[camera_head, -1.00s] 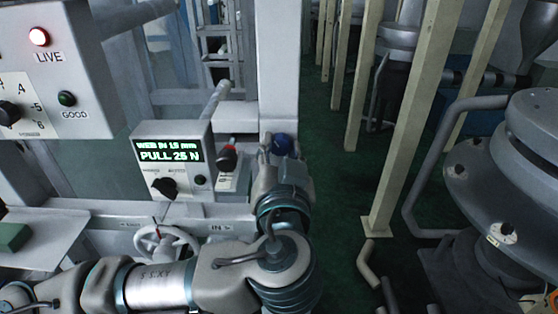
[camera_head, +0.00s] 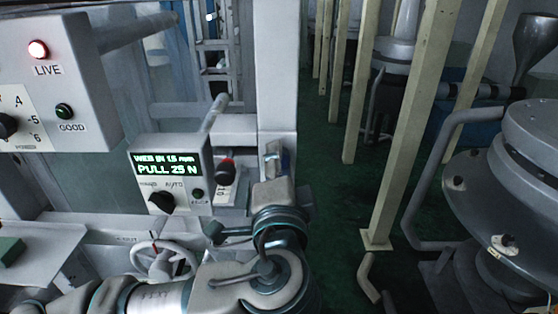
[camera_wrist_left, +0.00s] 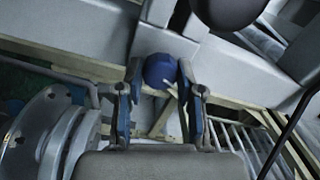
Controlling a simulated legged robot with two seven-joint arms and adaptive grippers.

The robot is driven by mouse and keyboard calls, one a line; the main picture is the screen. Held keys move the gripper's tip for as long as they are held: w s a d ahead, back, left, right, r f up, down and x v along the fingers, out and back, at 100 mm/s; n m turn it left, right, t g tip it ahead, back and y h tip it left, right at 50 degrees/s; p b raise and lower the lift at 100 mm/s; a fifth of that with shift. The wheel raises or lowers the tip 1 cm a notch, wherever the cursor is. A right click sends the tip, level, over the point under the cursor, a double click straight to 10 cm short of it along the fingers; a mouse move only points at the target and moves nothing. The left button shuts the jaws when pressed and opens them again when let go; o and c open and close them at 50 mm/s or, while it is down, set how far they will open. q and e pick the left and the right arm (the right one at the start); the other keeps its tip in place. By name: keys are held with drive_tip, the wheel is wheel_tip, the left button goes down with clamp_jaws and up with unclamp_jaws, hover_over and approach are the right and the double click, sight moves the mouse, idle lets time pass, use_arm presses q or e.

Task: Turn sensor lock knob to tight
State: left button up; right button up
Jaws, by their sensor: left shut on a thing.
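The blue sensor lock knob (camera_wrist_left: 159,71) shows in the left wrist view between the two fingertips of my left gripper (camera_wrist_left: 160,80). The fingers are shut on it, one on each side, and a small pale mark shows near its lower right edge. In the head view my left gripper (camera_head: 275,156) is at the grey upright post, right of the display box, and its fingers hide most or all of the knob. I cannot read any tight or loose marking. My right gripper is in neither view.
A dark knob with red (camera_head: 224,168) stands close left of my gripper. A handwheel (camera_head: 160,258) is below the box. Cream posts (camera_head: 400,130) and a grey machine (camera_head: 500,190) stand right, beyond green floor.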

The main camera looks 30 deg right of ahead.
use_arm(q)
drive_tip(key=m, duration=0.2)
drive_tip(key=m+p, duration=0.1)
drive_tip(key=m, duration=0.2)
drive_tip(key=shift+d+f+m, duration=0.1)
drive_tip(key=shift+f+m, duration=0.2)
drive_tip(key=shift+f, duration=0.05)
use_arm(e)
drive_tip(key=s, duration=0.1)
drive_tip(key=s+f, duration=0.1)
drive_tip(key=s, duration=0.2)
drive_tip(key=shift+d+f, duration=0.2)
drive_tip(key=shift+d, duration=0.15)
use_arm(q)
drive_tip(key=o, duration=1.2)
drive_tip(key=shift+c, duration=0.2)
drive_tip(key=shift+r, duration=0.1)
drive_tip(key=v, duration=1.1)
drive_tip(key=shift+s, duration=0.35)
